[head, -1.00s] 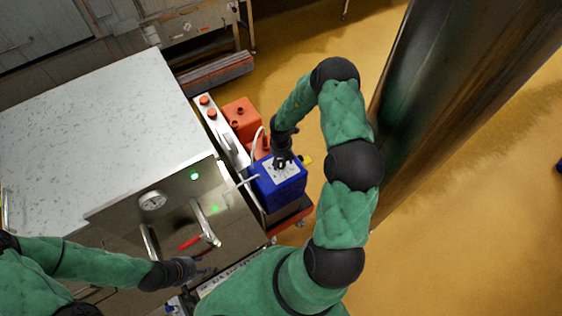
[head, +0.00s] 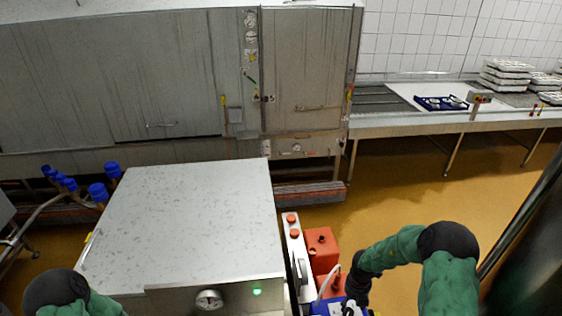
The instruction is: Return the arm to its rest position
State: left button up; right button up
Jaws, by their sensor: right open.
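My right arm comes in from the lower right in the head view. Its dark gripper (head: 350,302) points down over the blue box (head: 325,308) at the bottom edge, and it is open. Whether its fingers touch the box is hidden at this angle. Of my left arm only a green sleeve and a dark joint show at the lower left; its gripper is out of the picture.
A speckled metal cabinet top (head: 190,220) with a gauge (head: 208,299) stands left of the box. Red containers (head: 321,245) are close beside my right forearm. A dark pillar (head: 530,260) stands at the right. Open yellow floor (head: 400,200) lies beyond.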

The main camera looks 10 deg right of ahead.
notch_tip(320, 180, up, 9)
jog(key=p, duration=0.9)
jog(key=shift+r, duration=0.15)
jog(key=shift+r, duration=0.15)
jog(key=shift+r+p, duration=0.2)
jog(key=shift+p, duration=0.3)
